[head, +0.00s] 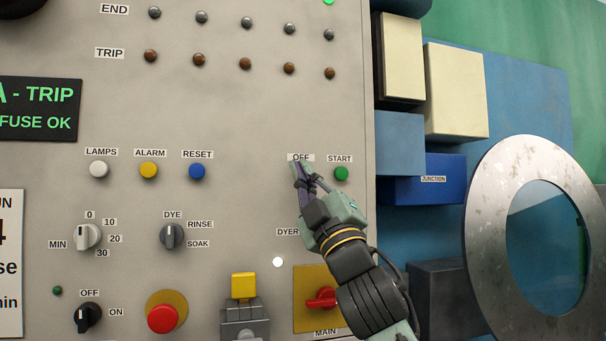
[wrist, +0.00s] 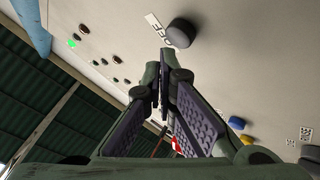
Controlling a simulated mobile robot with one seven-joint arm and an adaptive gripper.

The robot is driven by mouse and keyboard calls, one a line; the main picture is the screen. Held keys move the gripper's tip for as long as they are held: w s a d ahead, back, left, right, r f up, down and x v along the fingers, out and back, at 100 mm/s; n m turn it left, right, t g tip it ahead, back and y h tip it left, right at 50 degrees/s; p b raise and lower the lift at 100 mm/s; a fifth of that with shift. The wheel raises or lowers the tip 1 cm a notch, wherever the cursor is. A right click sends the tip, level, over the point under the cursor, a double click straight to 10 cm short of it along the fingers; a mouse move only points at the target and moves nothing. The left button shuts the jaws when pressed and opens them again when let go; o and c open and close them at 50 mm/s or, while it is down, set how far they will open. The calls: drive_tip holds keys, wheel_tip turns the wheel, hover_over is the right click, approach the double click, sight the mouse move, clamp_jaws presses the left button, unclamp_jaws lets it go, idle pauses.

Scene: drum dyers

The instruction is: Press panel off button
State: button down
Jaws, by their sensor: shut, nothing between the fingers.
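The OFF label (head: 300,158) is on the grey panel, left of the green START button (head: 341,173). The button under the OFF label is hidden behind my gripper in the head view. In the wrist view a dark round button (wrist: 180,33) sits beside the OFF label (wrist: 158,28), just beyond the fingertips. My gripper (head: 301,166) is shut and empty, its tips pointing up at the OFF spot. It also shows in the wrist view (wrist: 161,76). I cannot tell whether the tips touch the button.
White, yellow and blue buttons (head: 197,171) are to the left. Rotary knobs (head: 171,236) and a red mushroom button (head: 162,318) are lower down. The red MAIN switch (head: 321,299) is close to my wrist. A blue junction box (head: 430,182) and a round metal door (head: 484,235) stand right.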

drive_tip(key=shift+s, duration=0.1)
drive_tip(key=s, duration=0.1)
drive_tip(key=s+d, duration=0.1)
drive_tip(key=s, duration=0.1)
drive_tip(key=s+b, duration=0.1)
drive_tip(key=shift+s+d, duration=0.3)
idle(0.6)
